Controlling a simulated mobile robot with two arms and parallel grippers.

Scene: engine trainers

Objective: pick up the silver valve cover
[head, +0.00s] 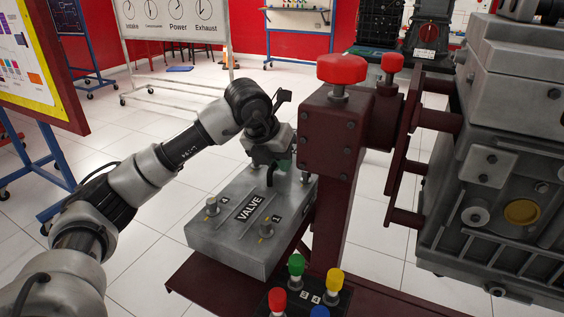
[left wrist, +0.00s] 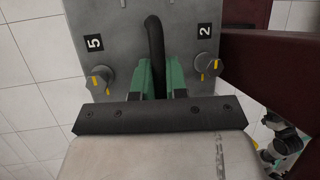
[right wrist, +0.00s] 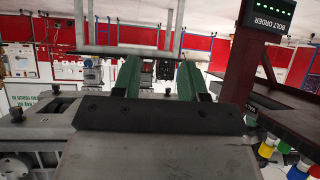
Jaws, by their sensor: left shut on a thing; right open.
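The silver valve cover (head: 222,236) is a grey box with a "VALVE" label, numbered tags and bolt knobs on top. It is over the dark red tray of the stand; I cannot tell whether it touches it. My left gripper (head: 276,172) is above its far part. In the left wrist view, the green fingers of this gripper (left wrist: 160,82) are shut on the black curved handle of the cover (left wrist: 108,30). My right gripper shows only in the right wrist view, where its green fingers (right wrist: 157,82) are apart with nothing between them.
A dark red post with a red knob (head: 341,69) stands close right of the cover. The engine block (head: 500,170) is further right. Coloured buttons (head: 296,264) are in front on the stand. A "BOLT ORDER" panel (right wrist: 268,20) shows in the right wrist view. Tiled floor lies left.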

